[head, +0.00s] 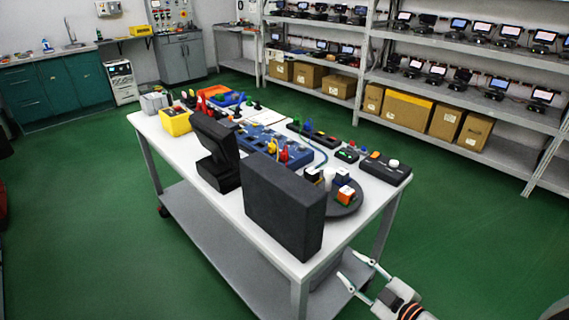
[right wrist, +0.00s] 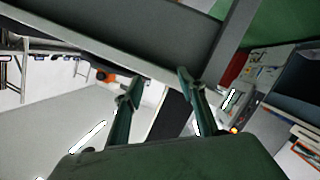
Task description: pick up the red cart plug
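Several red pieces stand on the white cart, and I cannot tell for sure which is the cart plug. One red plug (head: 283,155) stands upright on the blue panel (head: 262,141), beside a yellow one (head: 272,148). Another red piece (head: 200,103) stands further back, near the yellow bin. My right gripper (head: 352,264) is low beyond the cart's near right corner, apart from it, with its fingers spread and nothing between them. In the right wrist view the gripper (right wrist: 158,77) is also open and empty, and no red plug can be made out there. My left gripper is out of view.
A tall black box (head: 283,207) and a black monitor-like device (head: 215,150) stand on the cart's near side. A yellow bin (head: 176,122) is at its left end. The white cart top (head: 377,197) has bare edges. Green floor around it is clear; shelves (head: 455,45) line the back.

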